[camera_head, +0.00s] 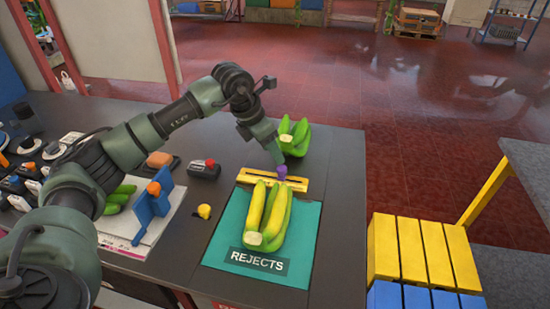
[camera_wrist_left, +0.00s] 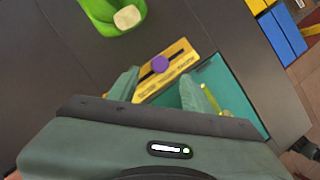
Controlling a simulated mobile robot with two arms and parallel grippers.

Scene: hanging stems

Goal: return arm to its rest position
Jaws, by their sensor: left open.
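My left arm reaches in from the left over the dark table (camera_head: 215,150). Its gripper (camera_head: 277,156) hangs above the yellow bar (camera_head: 250,178) with a purple knob (camera_head: 282,171). In the left wrist view the gripper (camera_wrist_left: 160,84) is open, with its two fingers apart and nothing between them. The purple knob (camera_wrist_left: 160,64) and yellow bar (camera_wrist_left: 179,66) show beyond the fingertips. I cannot tell the exact gap to the knob. My right gripper is not in view.
Yellow-green bananas (camera_head: 266,216) lie on the teal REJECTS mat (camera_head: 220,238). Green bananas (camera_head: 294,138) lie behind the bar. A blue upright piece (camera_head: 151,212), a red-topped dark block (camera_head: 204,170) and small items stand left. Yellow slats (camera_head: 410,250) are at right.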

